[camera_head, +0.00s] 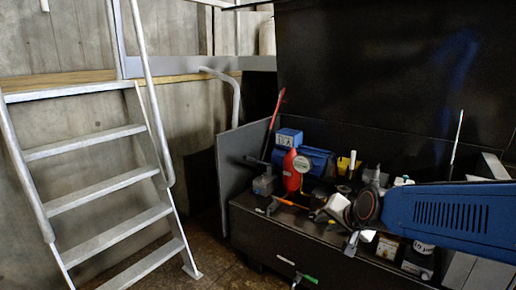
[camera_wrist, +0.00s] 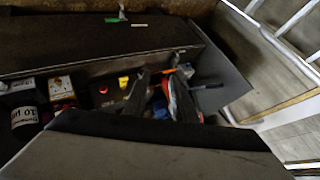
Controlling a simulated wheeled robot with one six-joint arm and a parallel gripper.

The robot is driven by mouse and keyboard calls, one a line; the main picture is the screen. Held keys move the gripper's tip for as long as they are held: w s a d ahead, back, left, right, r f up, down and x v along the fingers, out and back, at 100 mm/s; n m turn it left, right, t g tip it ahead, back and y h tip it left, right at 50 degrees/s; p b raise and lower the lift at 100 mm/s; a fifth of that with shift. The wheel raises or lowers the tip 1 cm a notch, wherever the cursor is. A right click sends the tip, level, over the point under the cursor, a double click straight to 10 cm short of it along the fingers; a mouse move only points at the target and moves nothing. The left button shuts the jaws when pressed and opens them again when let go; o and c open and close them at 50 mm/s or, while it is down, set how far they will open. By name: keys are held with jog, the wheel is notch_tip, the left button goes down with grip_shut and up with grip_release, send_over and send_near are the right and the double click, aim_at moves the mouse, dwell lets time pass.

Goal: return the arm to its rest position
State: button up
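My blue arm (camera_head: 450,218) reaches in from the right edge of the head view, over a black bench full of items. My gripper (camera_head: 335,229) is at its end, low in front of the items, with two fingers apart. In the wrist view my gripper (camera_wrist: 162,92) shows as two dark fingers with a gap between them. I see nothing held between them. The wrist view is dark, and a large grey surface covers its bottom part.
The black bench (camera_head: 290,237) holds a red bottle (camera_head: 291,170), a blue case (camera_head: 318,161), a blue-and-white box (camera_head: 288,138) and small tools close to my gripper. A metal ladder (camera_head: 100,190) stands at left. Floor (camera_head: 215,255) between ladder and bench is clear.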

jog(key=s+d+n+g+h, duration=0.1)
jog(key=s+d+n+g, duration=0.1)
jog(key=s, duration=1)
jog(key=s+d+f+n+g+h, duration=0.1)
jog(key=s+d+n, duration=0.3)
jog(key=s, duration=0.8)
jog(key=d+g, duration=0.1)
jog(key=d, duration=0.1)
jog(key=shift+d+f+n, duration=0.25)
jog(key=shift+d+n, duration=0.05)
jog(key=shift+n, duration=0.1)
jog(key=shift+o, duration=0.6)
